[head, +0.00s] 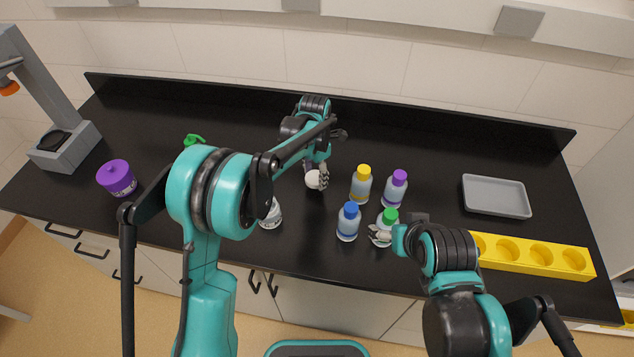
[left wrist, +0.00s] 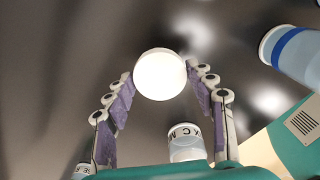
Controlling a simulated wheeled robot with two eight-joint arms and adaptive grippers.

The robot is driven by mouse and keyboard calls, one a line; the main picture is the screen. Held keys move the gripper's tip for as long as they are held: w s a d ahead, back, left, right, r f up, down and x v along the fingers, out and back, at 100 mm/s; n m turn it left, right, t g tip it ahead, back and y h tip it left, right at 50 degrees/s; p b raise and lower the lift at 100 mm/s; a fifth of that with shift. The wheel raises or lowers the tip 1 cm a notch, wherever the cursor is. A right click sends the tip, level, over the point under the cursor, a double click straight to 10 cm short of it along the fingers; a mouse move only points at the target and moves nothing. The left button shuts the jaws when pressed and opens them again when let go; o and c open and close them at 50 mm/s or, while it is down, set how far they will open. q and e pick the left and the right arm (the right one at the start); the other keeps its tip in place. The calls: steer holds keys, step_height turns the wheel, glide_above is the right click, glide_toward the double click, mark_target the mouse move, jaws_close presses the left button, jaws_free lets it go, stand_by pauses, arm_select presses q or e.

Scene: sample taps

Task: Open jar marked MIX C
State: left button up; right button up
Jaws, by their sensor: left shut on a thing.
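My left gripper (head: 322,178) reaches over the middle of the counter, shut on a small round white lid (head: 313,179). In the left wrist view the white lid (left wrist: 160,76) sits between the fingertips, clear of any jar. A clear jar with a white label (head: 270,216) stands below and left of this gripper, its upper part partly hidden by my left arm. A labelled jar (left wrist: 187,143) also shows in the left wrist view; its partly hidden lettering includes a C. My right gripper (head: 380,235) is beside the green-capped bottle (head: 388,217); its finger opening is unclear.
Bottles with blue (head: 348,222), yellow (head: 361,185) and purple (head: 396,188) caps stand right of centre. A grey tray (head: 497,197) and a yellow rack (head: 520,265) lie at right.

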mark_target(315, 177)
arm_select(q)
steer(key=shift+w+f, duration=0.1)
steer(key=shift+f, duration=0.3)
step_height(315, 177, down, 3)
steer(key=shift+f+b, duration=0.1)
steer(key=shift+b, duration=0.35)
steer(key=shift+f, duration=0.1)
steer(key=o, duration=1.3)
